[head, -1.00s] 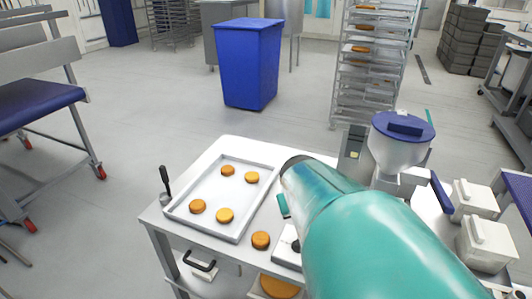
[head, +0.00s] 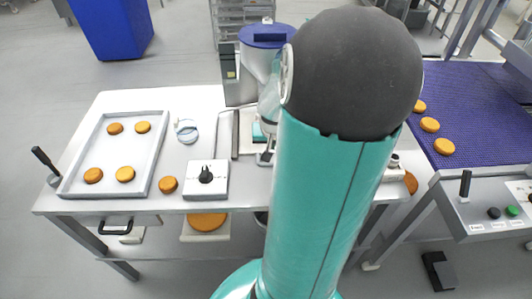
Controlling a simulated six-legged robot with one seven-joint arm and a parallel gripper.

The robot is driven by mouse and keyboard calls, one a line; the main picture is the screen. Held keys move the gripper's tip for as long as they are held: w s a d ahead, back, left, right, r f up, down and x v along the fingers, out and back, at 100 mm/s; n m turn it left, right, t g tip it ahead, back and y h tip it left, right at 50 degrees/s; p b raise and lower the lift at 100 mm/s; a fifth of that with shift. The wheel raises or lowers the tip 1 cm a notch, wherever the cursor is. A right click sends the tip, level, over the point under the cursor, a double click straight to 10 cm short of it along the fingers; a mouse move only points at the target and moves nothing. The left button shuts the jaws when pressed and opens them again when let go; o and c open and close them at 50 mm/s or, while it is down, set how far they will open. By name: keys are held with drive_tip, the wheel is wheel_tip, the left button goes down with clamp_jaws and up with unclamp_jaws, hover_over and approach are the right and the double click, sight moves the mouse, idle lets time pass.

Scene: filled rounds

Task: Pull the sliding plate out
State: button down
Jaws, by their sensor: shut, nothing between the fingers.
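The machine with a blue-lidded hopper (head: 266,35) stands at the back right of the white table. At its foot is a flat pale metal part (head: 246,122) with a dark edge strip on its left. It looks like the sliding plate, but my arm hides much of this area. A small teal piece shows beside it. My gripper (head: 265,157) seems to point down at the hopper's foot, just right of the plate, partly behind my large teal arm. It is shut and empty. I cannot tell whether it touches the plate.
A tray (head: 158,165) with several orange rounds lies at left. A pale ring (head: 187,131), a loose round (head: 168,184) and a white box with a black knob (head: 206,180) are nearby. A purple conveyor (head: 490,120) stands at right.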

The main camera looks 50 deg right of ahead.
drive_tip(key=x, duration=0.9)
drive_tip(key=shift+w+f, duration=0.1)
drive_tip(key=shift+f, duration=0.25)
